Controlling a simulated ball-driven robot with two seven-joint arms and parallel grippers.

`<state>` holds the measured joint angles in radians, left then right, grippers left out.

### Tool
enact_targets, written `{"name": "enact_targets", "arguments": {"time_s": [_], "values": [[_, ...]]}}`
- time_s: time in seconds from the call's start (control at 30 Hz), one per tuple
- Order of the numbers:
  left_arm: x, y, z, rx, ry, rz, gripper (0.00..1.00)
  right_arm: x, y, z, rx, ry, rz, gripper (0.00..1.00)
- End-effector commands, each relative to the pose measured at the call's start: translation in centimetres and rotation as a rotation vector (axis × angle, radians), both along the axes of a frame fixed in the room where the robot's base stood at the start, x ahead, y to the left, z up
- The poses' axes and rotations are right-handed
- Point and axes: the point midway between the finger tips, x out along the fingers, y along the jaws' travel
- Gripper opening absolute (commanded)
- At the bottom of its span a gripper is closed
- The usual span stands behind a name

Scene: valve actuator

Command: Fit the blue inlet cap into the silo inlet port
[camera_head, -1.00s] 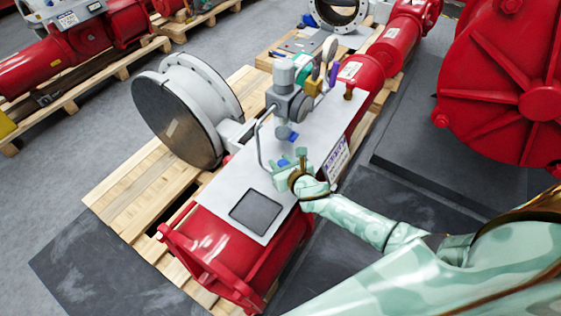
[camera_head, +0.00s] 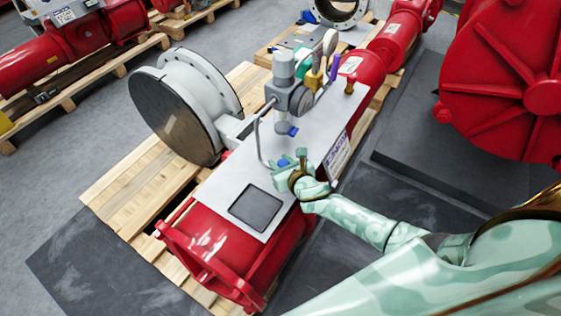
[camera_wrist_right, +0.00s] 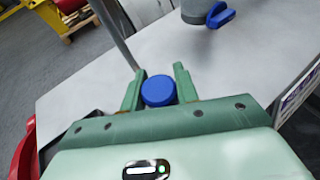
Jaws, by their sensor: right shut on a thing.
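The round blue cap (camera_wrist_right: 158,91) sits between the two green fingers of my right gripper (camera_wrist_right: 159,88), which is shut on it. In the head view the blue cap (camera_head: 283,163) shows small at the tip of my right gripper (camera_head: 287,165), above the grey plate, in front of the grey valve assembly (camera_head: 291,100). The wrist view shows the lower end of a grey cylinder (camera_wrist_right: 196,10) with a blue wing-shaped piece (camera_wrist_right: 221,15) beyond the cap. I cannot make out the silo inlet port opening. My left gripper is not in view.
The grey plate (camera_head: 237,170) lies on a red actuator body (camera_head: 210,240) on a wooden pallet (camera_head: 125,195). A bent grey pipe (camera_head: 258,140) stands close to my right gripper. A large flanged valve (camera_head: 180,110) stands at left.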

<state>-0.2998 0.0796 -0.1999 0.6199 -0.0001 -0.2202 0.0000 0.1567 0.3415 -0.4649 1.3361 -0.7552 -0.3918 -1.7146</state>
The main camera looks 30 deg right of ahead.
Motion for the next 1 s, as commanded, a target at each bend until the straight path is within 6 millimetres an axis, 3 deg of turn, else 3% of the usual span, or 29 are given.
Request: {"name": "enact_targets", "arguments": {"time_s": [0.07, 0.1, 0.17, 0.57, 0.67, 1.0], "values": [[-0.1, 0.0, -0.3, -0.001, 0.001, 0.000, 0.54, 0.0, 0.0, -0.3, 0.000, 0.000, 0.000, 0.08], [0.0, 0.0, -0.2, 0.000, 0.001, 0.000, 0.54, 0.0, 0.0, -0.2, 0.000, 0.000, 0.000, 0.39], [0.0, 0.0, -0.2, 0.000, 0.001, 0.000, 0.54, 0.0, 0.0, -0.2, 0.000, 0.000, 0.000, 0.55], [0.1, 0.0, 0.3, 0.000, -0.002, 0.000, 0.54, -0.9, 0.0, 0.3, 0.000, 0.001, 0.000, 0.56], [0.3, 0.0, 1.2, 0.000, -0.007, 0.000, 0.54, -2.5, 0.0, 1.2, 0.001, 0.001, 0.001, 0.56], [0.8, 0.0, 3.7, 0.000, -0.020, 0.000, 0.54, -10.9, -0.1, 4.6, 0.000, 0.001, 0.001, 0.56]]}}
